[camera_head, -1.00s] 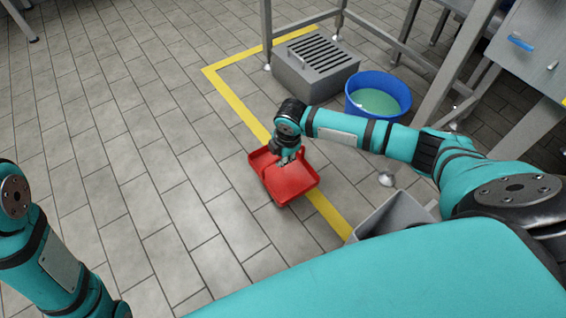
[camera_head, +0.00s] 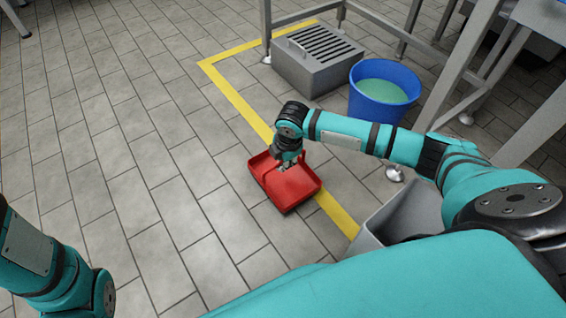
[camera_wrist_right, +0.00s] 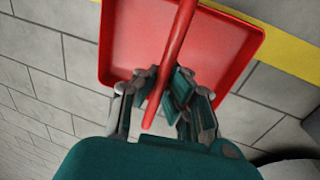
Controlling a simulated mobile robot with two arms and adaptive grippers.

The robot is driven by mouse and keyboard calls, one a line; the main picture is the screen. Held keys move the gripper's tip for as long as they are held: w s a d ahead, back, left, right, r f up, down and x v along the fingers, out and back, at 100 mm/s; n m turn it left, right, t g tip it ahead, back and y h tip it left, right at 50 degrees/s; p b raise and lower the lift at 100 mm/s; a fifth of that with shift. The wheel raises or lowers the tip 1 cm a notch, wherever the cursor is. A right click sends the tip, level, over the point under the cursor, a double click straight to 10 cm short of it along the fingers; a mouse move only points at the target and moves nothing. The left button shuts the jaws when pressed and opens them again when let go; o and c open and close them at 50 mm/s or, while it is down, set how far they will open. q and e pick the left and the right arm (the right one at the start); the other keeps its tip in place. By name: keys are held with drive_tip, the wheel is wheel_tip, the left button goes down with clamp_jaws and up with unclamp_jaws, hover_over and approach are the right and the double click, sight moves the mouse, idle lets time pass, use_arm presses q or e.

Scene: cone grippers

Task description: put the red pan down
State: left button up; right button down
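The red pan (camera_head: 290,188) is a shallow square dustpan with a raised rim and a red handle. It is over the yellow floor line, in the middle of the head view. My right gripper (camera_head: 287,162) is above it. In the right wrist view, the fingers of my right gripper (camera_wrist_right: 165,95) close around the handle of the red pan (camera_wrist_right: 222,45) from both sides. The pan is at or very near the floor; I cannot tell if it touches. My left arm shows at the lower left, but its gripper is out of view.
A blue bucket (camera_head: 382,98) with green liquid stands behind my right arm. A grey box with a slotted top (camera_head: 318,62) is at the back, by metal table legs. A grey bin (camera_head: 395,218) is at the right. The tiled floor to the left is clear.

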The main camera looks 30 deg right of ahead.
drive_tip(key=shift+f, duration=0.55)
idle(0.4)
drive_tip(key=c, duration=1.4)
unclamp_jaws()
